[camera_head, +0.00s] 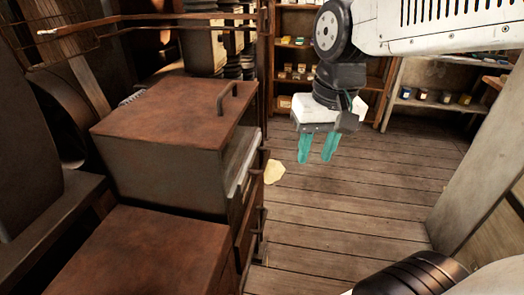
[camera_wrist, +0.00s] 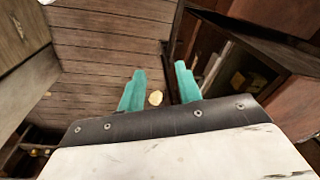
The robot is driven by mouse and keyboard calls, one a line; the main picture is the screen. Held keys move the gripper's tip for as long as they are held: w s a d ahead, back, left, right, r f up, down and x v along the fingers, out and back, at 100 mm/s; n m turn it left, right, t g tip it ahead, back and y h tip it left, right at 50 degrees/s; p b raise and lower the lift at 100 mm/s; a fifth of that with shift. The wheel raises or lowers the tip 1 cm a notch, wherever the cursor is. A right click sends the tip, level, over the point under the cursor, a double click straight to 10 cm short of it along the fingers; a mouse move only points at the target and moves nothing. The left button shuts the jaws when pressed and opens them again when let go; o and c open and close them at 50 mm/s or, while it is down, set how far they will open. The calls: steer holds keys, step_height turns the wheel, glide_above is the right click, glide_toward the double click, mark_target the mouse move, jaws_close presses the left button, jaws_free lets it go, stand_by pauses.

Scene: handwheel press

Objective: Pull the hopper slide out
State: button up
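A metal box with a rusty brown lid (camera_head: 175,112) and a bar handle (camera_head: 227,98) on top stands left of centre in the head view; it may be the hopper. A pale plate-like strip (camera_head: 243,163) shows along its right side. I cannot tell for sure which part is the slide. My gripper (camera_head: 316,158) hangs fingers down over the floor, right of the box and apart from it. Its two teal fingers are spread with nothing between them, as the wrist view also shows (camera_wrist: 160,84). In the wrist view a dark open-fronted housing (camera_wrist: 240,62) lies to the right.
A pale yellow lump (camera_head: 273,171) lies on the plank floor (camera_head: 340,215) close to the box. A lower rusty-topped cabinet (camera_head: 125,255) stands in front of the box. Shelves with small boxes (camera_head: 440,97) line the back. A post (camera_head: 485,150) stands at right. The middle floor is clear.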

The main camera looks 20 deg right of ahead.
mark_target(266, 156)
steer(key=w+f+m+y, duration=0.1)
steer(key=w+f+m, duration=0.15)
steer(key=w, duration=0.65)
steer(key=w+f+m, duration=0.2)
steer(key=w+f, duration=0.1)
steer(key=w, duration=0.6)
steer(key=f, duration=0.2)
steer(key=a+f, duration=0.1)
steer(key=f, duration=0.2)
steer(key=w+f, duration=0.1)
steer(key=f, duration=0.1)
steer(key=shift+a+f, duration=0.25)
steer(key=shift+f, duration=0.05)
jaws_close()
